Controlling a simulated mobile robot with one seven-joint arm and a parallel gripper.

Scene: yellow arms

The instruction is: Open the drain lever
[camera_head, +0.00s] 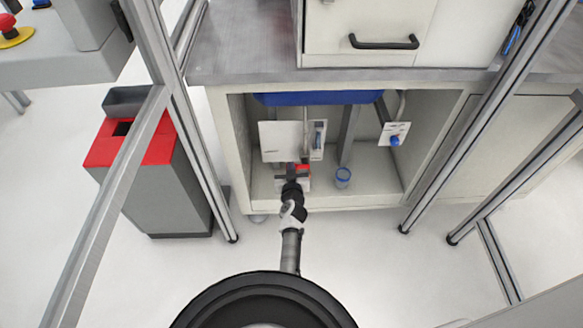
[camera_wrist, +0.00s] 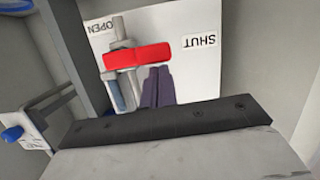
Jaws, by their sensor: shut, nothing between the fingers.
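The red drain lever (camera_wrist: 137,56) sits across a grey, upright pipe valve in the wrist view, in front of a white plate (camera_wrist: 235,75). The plate reads OPEN at left and SHUT at right, both upside down. The lever's longer end points right, towards the SHUT side. My gripper (camera_wrist: 158,72) is shut and empty; its dark fingers are just below the lever's right part in the picture. I cannot tell whether they touch it. In the head view my gripper (camera_head: 291,170) reaches into the cabinet beside the red lever (camera_head: 304,168), partly hiding the valve.
The open cabinet (camera_head: 232,150) has side walls close around my arm. A blue-knobbed valve (camera_head: 395,137) is on the right, also in the wrist view (camera_wrist: 13,133). A blue basin (camera_head: 335,98) hangs above.

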